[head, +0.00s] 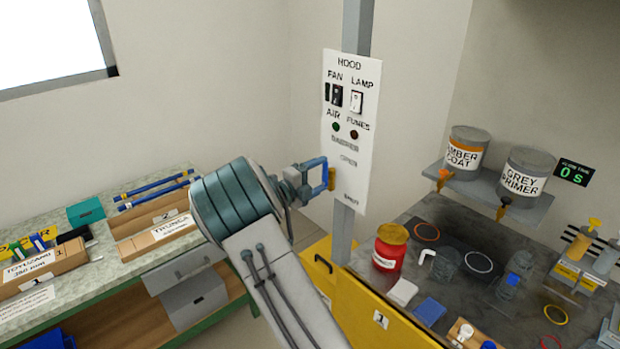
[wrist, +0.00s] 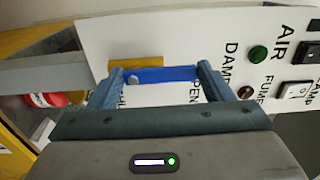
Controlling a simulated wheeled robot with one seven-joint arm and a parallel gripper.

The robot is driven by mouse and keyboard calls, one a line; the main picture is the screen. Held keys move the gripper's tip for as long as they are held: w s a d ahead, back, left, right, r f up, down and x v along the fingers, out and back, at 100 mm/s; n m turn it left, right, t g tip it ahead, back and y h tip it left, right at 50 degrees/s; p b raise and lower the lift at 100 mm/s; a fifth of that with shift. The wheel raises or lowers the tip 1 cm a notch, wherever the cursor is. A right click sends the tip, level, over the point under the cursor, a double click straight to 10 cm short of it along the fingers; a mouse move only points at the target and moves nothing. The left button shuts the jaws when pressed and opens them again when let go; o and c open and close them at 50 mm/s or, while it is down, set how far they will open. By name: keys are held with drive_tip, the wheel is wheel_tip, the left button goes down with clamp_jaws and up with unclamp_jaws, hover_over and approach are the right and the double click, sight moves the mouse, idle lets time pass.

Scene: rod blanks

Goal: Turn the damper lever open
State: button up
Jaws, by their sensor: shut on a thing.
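The white hood panel (head: 341,110) is on a grey post and carries DAMPER, OPEN and a lower, small label. My gripper (head: 325,173) is at its left edge, beside these labels. In the wrist view my gripper (wrist: 160,73) has its two blue fingers on either side of a bright blue bar, which I take as the damper lever (wrist: 165,75).
Fan and lamp switches (head: 357,102) and two indicator lights sit higher on the panel. Below right, a workbench holds a red jar (head: 389,254) and several small items. Paint cans (head: 467,149) stand on a shelf. A bench with boxes (head: 152,235) is at left.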

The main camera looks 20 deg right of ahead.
drive_tip(key=shift+f, duration=0.2)
drive_tip(key=o, duration=1.1)
drive_tip(key=shift+s, duration=0.1)
drive_tip(key=shift+o, duration=1.4)
drive_tip(key=shift+r, duration=0.15)
drive_tip(key=b+v, duration=0.3)
drive_tip(key=v, duration=1.1)
drive_tip(key=shift+b, duration=0.3)
